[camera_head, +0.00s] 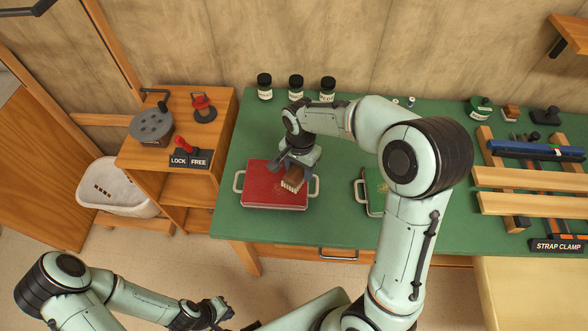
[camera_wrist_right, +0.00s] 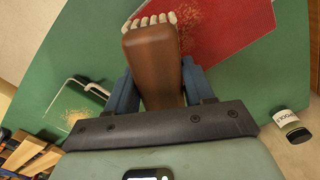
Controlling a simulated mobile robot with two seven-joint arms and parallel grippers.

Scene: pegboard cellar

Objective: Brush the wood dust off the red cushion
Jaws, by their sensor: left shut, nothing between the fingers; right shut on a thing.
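The red cushion (camera_head: 262,187) lies in a tray with pale handles on the green bench; it also shows in the right wrist view (camera_wrist_right: 235,22). A patch of tan wood dust (camera_wrist_right: 193,12) is on it in the wrist view. My right gripper (camera_head: 297,172) is shut on a brush with a brown wooden handle (camera_wrist_right: 152,65). Its pale bristles (camera_head: 291,186) are over the right part of the cushion; I cannot tell whether they touch. My left gripper (camera_head: 222,314) is shut and empty, low in front of the bench.
A green cushion (camera_head: 376,190) in a similar tray is partly hidden behind my right arm, with dust beside or on it in the wrist view (camera_wrist_right: 76,116). Several dark jars (camera_head: 296,88) stand at the back. A clamp rack (camera_head: 530,178) is at right, a wooden shelf (camera_head: 185,150) at left.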

